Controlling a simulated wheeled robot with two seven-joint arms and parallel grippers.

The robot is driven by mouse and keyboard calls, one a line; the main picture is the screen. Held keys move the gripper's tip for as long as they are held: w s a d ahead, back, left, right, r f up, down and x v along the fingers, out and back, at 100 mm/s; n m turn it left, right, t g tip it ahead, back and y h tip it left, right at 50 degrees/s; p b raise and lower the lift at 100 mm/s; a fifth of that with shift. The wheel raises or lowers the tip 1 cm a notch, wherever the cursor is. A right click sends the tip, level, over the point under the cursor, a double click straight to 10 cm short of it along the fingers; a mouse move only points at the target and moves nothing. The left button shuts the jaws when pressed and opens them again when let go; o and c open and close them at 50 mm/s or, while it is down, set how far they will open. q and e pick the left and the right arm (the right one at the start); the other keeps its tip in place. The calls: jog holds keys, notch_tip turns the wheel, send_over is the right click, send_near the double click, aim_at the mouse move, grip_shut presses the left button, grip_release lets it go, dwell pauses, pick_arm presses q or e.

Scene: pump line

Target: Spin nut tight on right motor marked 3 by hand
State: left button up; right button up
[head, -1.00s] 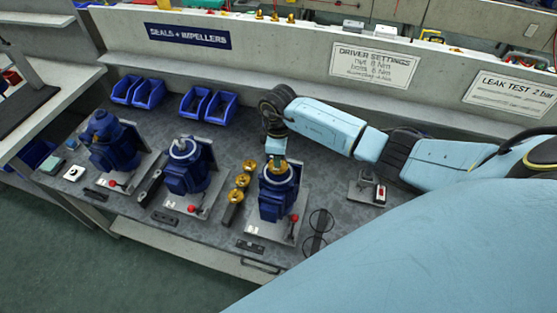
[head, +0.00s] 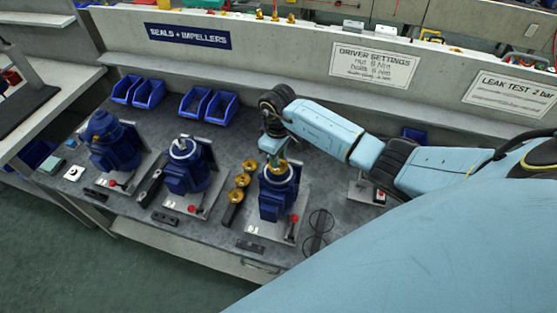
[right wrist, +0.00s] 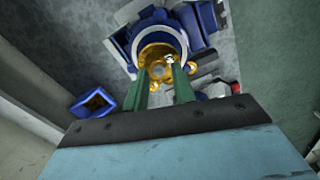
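The right motor (head: 277,197) is a blue pump motor standing on a grey plate, the rightmost of three on the bench. A brass impeller (right wrist: 150,56) sits in its round top, inside a pale ring. My right gripper (head: 279,160) is just above this top, pointing down. In the right wrist view its two green fingers (right wrist: 161,72) stand apart, with the brass hub showing between their tips. I cannot make out the nut clearly, nor whether a finger touches brass. The marking 3 is not readable. My left gripper is not in view.
The middle motor (head: 186,170) and left motor (head: 112,146) stand to the left. Several brass impellers (head: 244,181) are in a row beside the right motor. Red-knobbed levers (head: 293,218) stand at the plates. Blue bins (head: 194,103) line the back.

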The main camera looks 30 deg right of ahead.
jog(key=shift+r, duration=2.2)
